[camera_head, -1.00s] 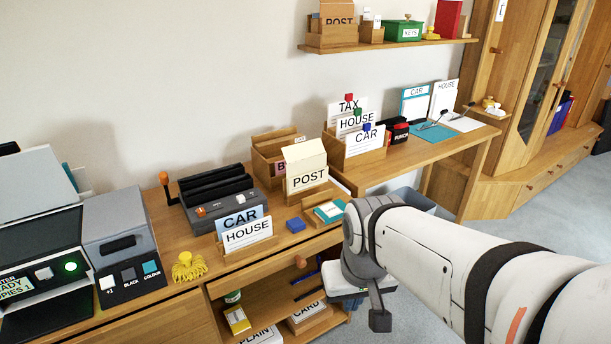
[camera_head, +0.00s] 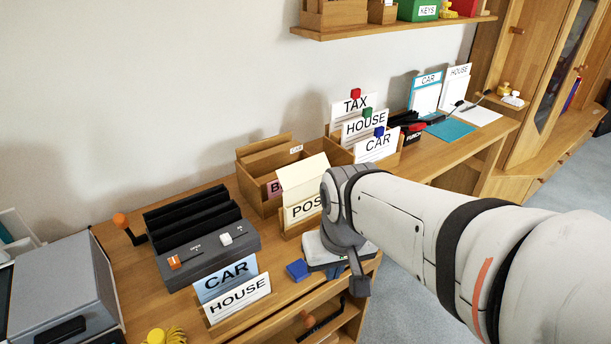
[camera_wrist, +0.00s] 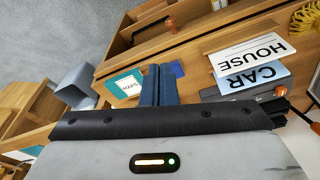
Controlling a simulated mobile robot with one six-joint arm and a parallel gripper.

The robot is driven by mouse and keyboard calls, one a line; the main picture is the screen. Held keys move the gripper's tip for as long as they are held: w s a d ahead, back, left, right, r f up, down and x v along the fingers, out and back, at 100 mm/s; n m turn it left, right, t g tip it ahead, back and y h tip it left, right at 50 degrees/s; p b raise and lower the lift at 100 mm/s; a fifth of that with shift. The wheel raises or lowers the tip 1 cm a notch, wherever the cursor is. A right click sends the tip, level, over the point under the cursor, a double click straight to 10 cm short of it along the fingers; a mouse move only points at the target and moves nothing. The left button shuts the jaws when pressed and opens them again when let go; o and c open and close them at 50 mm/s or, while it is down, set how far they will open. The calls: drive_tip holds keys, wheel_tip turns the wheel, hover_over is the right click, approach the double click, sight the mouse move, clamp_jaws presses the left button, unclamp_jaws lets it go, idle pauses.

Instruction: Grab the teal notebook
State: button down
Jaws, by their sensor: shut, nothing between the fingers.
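In the head view my gripper is mostly hidden by the wrist, over the desk's front edge.
A blue block (camera_head: 298,270) lies close by. The CAR and HOUSE card holder (camera_head: 237,299) stands left of it, and the POST box (camera_head: 303,190) stands behind my wrist. A grey bin (camera_wrist: 74,84) shows below the desk in the wrist view. Open floor (camera_head: 395,270) lies right of the desk.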

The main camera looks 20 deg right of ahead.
drive_tip(key=w+d+f+n+g+p, duration=0.2)
drive_tip(key=w+d+f+p, duration=0.3)
drive_tip(key=w+d, duration=0.55)
wheel_tip(320, 180, down, 11)
drive_tip(key=w+b, duration=0.1)
drive_tip(key=w, duration=0.1)
drive_tip(key=shift+d+b, duration=0.25)
drive_tip(key=shift+b, duration=0.05)
drive_tip(key=shift+f, duration=0.1)
